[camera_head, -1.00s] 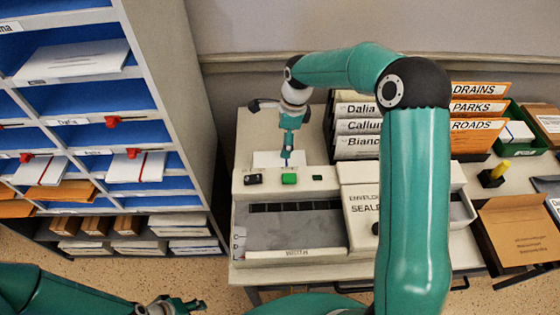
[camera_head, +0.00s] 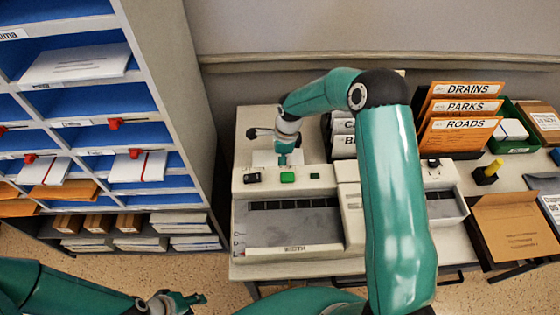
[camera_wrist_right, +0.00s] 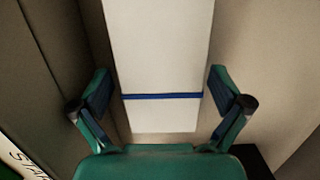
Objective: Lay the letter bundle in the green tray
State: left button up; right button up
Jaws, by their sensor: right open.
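The letter bundle (camera_wrist_right: 158,55) is white with a dark blue band across it. It lies flat between the open fingers of my right gripper (camera_wrist_right: 160,98) in the right wrist view, with a gap on both sides. The green tray (camera_head: 519,147) stands at the back right and holds white envelopes. My left gripper (camera_head: 182,300) is at the lower left, away from everything; its finger opening is unclear.
The grey sealing machine (camera_head: 290,222) stands in front of the bundle. Labelled white files (camera_head: 343,146) and orange folders (camera_head: 458,137) stand between bundle and tray. A yellow-handled stamp (camera_head: 489,172) and a brown folder (camera_head: 512,232) are at right. Blue pigeonholes (camera_head: 105,98) fill the left.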

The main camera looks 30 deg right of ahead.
jog(key=c, duration=1.1)
jog(key=shift+r, duration=0.1)
